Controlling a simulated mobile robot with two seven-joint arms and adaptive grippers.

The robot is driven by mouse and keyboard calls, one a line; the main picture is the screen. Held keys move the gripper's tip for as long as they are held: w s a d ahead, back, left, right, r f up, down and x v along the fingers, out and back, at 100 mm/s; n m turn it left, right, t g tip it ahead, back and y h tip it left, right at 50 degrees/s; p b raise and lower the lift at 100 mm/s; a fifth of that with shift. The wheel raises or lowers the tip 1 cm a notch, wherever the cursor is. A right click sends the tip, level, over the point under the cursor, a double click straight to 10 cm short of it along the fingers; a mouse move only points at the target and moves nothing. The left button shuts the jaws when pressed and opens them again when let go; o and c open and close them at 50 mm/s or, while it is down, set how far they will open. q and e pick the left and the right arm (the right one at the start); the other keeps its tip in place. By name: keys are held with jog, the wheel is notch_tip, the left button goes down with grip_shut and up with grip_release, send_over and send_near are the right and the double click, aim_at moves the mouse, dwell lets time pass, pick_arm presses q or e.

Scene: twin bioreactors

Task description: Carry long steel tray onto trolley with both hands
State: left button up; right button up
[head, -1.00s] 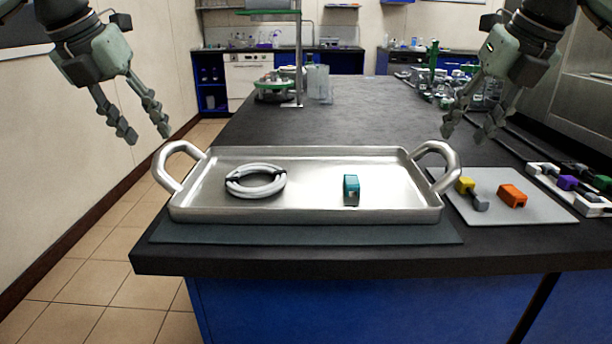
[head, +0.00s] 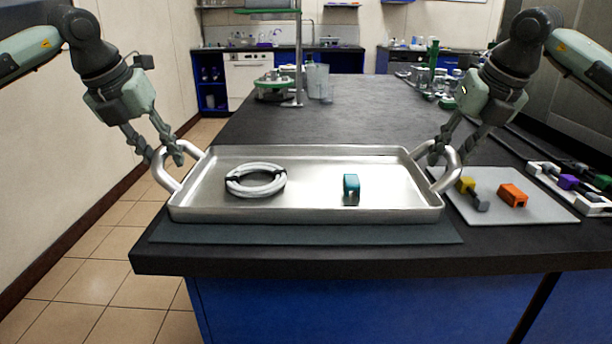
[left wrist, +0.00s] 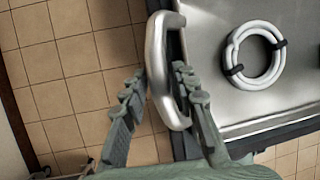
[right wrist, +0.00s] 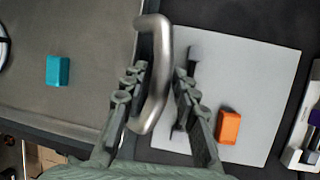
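The long steel tray (head: 300,208) lies on a dark mat at the near edge of the bench. It holds a coiled white hose (head: 255,181) and a teal block (head: 351,187). My left gripper (head: 165,160) is open, its fingers on either side of the tray's left handle, which also shows between them in the left wrist view (left wrist: 158,70). My right gripper (head: 447,158) is open around the right handle, which shows between its fingers in the right wrist view (right wrist: 157,75). Gaps show beside both handles. The trolley is not in view.
A grey mat (head: 530,210) with a yellow-and-grey part (head: 470,190) and an orange block (head: 512,196) lies right of the tray, close to my right gripper. A white rack (head: 570,190) stands further right.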

pick_arm(q)
grip_shut()
pick_arm(e)
grip_shut()
pick_arm(q)
jog(key=shift+r, duration=0.15)
pick_arm(e)
jog(key=shift+r, duration=0.2)
